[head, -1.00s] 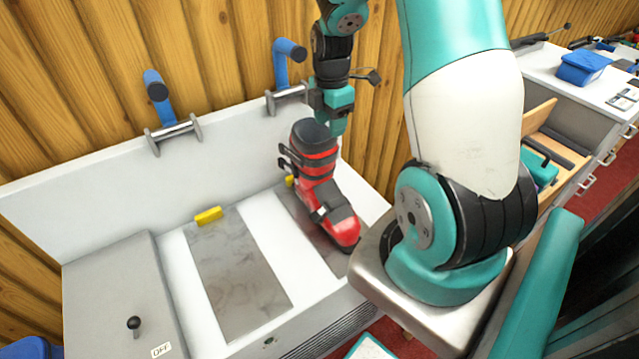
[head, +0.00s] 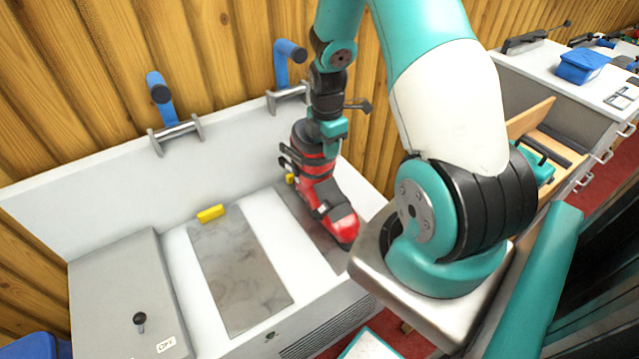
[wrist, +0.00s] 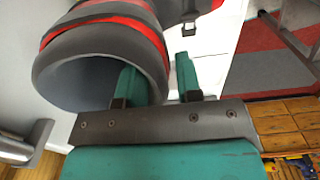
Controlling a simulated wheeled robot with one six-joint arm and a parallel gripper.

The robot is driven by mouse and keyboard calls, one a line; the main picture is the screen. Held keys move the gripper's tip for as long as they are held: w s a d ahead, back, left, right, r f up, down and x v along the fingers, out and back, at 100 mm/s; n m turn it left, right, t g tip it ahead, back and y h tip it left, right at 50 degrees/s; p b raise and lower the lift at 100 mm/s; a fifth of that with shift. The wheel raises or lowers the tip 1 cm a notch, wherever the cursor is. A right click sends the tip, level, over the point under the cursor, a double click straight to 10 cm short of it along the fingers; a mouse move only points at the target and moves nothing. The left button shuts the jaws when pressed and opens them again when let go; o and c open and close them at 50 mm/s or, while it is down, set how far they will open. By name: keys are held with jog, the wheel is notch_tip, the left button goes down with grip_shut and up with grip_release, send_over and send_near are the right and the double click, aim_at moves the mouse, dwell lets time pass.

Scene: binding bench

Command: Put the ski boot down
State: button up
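The red and black ski boot (head: 322,190) stands upright on the right grey plate of the white bench, its toe toward the front right. Its open cuff also fills the upper left of the wrist view (wrist: 95,45). My gripper (head: 322,143) is low at the top of the cuff in the head view. In the wrist view my gripper (wrist: 158,82) has its two teal fingers apart, one inside the cuff opening and one outside it. The cuff wall lies between them, with a gap showing. The fingertips are partly hidden.
A bare grey plate (head: 238,275) with a yellow block (head: 210,214) lies left of the boot. Blue-handled clamps (head: 162,88) stand along the bench's back wall. A grey box with a black knob (head: 139,320) is at left. An open drawer (head: 540,145) is at right.

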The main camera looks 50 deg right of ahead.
grip_shut()
dwell(1.2)
